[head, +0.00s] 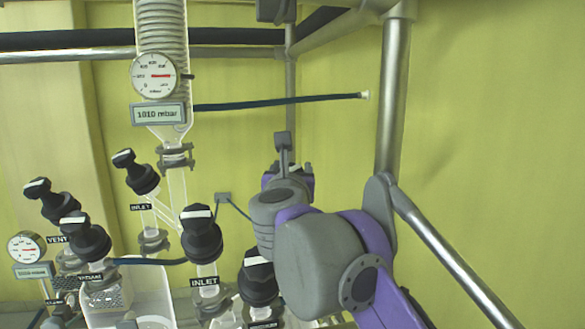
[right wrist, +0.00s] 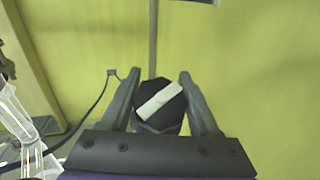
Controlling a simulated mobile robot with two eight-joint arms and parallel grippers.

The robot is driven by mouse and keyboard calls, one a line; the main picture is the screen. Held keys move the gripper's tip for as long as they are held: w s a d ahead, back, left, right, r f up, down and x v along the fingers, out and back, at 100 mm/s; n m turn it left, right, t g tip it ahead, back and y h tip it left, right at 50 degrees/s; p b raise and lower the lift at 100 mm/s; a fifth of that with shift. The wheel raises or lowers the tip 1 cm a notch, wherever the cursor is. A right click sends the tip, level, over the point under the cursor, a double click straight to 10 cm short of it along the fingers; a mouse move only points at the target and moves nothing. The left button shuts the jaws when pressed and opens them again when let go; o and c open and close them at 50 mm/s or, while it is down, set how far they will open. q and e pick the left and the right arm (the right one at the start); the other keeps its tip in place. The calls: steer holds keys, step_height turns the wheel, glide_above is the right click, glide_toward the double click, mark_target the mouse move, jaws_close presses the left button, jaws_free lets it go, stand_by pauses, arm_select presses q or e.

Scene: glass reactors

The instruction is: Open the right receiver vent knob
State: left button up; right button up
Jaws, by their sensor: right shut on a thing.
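A black knob (right wrist: 153,120) with a white bar across its top sits between the two fingers of my right gripper (right wrist: 159,76) in the right wrist view. The gripper is shut on it, one finger at each side. The white bar lies slanted, from lower left to upper right. No label on this knob can be read. In the head view my right gripper (head: 284,150) is right of the glassware, and my own wrist and arm hide the held knob. My left gripper does not show.
Black knobs with white bars stand at left, including the INLET knob (head: 202,236) and one partly behind my arm (head: 258,278). A gauge (head: 154,76) and a 1010 mbar display (head: 158,114) hang on the glass column. A metal post (head: 393,110) stands close right of my gripper.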

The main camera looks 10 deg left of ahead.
steer(key=n+y, duration=0.1)
steer(key=n+y+p, duration=0.1)
steer(key=n+y, duration=0.1)
steer(key=n+g+y+p, duration=0.1)
steer(key=shift+a+r+n+y, duration=0.25)
steer(key=shift+r+n+y, duration=0.05)
steer(key=shift+a+f+n+g+y+p, duration=0.2)
steer(key=shift+n+g+y+p, duration=0.1)
steer(key=shift+n+y, duration=0.15)
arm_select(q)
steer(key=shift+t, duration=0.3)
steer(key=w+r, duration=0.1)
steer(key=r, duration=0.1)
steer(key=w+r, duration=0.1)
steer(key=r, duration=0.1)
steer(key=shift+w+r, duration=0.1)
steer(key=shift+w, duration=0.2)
arm_select(e)
steer(key=shift+s+f, duration=0.1)
steer(key=o, duration=1.4)
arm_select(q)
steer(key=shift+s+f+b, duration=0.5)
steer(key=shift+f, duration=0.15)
arm_select(e)
steer(key=v, duration=1.1)
